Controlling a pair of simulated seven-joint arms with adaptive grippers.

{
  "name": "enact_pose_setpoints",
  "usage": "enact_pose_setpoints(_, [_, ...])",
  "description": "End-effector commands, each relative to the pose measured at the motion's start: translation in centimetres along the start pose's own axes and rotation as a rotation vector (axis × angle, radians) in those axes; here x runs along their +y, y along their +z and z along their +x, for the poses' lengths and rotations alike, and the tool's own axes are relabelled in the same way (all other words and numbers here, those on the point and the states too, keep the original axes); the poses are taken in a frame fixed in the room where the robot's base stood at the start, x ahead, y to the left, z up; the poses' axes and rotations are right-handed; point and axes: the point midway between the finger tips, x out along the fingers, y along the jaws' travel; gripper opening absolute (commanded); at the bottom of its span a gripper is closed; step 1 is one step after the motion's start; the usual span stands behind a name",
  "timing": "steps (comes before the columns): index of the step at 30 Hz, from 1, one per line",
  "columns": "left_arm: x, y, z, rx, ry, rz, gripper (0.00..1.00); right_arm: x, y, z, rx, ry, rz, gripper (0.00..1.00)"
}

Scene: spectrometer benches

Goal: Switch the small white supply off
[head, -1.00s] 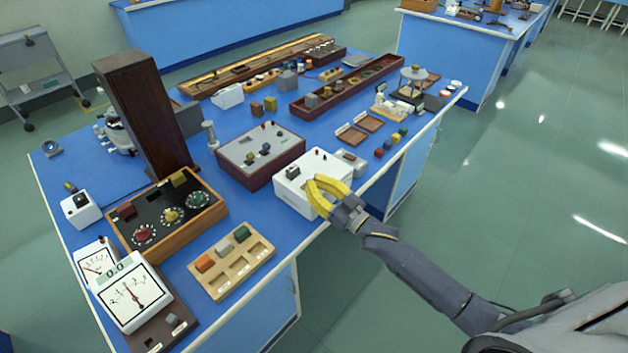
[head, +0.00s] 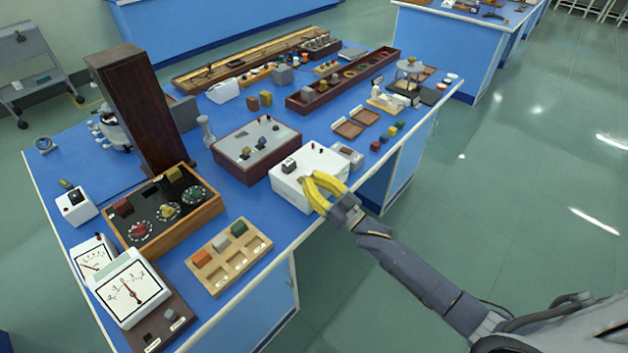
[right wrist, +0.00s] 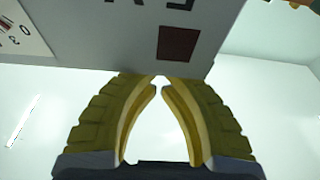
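The white supply (head: 318,163) is a white box at the front edge of the near blue bench, with dark and red parts on its top. In the right wrist view its pale front face (right wrist: 120,45) fills the top, with a dark red square switch (right wrist: 178,43), part of a dial and cut-off lettering. My right gripper (head: 309,177), with yellow fingers, is at the box's front. In the right wrist view its bowed fingertips (right wrist: 160,82) nearly meet, empty, just below the switch; I cannot tell whether they touch the face. My left gripper is not in view.
A maroon-sided box (head: 257,150) stands left of the supply, and a small grey box (head: 347,155) right of it. A wooden tray (head: 228,258) and a white meter (head: 130,290) lie further left. The floor in front of the bench is clear.

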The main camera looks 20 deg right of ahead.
Motion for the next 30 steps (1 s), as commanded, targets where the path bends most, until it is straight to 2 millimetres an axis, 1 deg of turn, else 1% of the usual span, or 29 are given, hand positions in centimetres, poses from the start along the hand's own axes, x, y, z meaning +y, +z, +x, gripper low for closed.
enact_pose_setpoints(5, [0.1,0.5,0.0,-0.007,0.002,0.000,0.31,-0.1,-2.0,0.4,0.003,-0.005,-0.001,0.00])
enact_pose_setpoints(8, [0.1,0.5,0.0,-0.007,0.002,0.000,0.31,-0.3,-3.7,0.9,0.004,-0.009,-0.002,0.00])
enact_pose_setpoints(15, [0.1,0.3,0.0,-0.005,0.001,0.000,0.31,-0.2,-2.7,-3.6,-0.002,-0.007,0.002,0.00])
enact_pose_setpoints(21, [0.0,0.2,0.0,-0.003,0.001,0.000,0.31,-0.2,-2.2,-6.6,-0.001,-0.006,0.002,0.00])
enact_pose_setpoints(24, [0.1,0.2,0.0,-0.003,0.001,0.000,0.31,-0.2,-2.0,-7.6,0.000,-0.007,0.002,0.00])
enact_pose_setpoints(30, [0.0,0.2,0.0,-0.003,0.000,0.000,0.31,-0.2,-1.8,-8.8,0.001,-0.007,0.002,0.00])
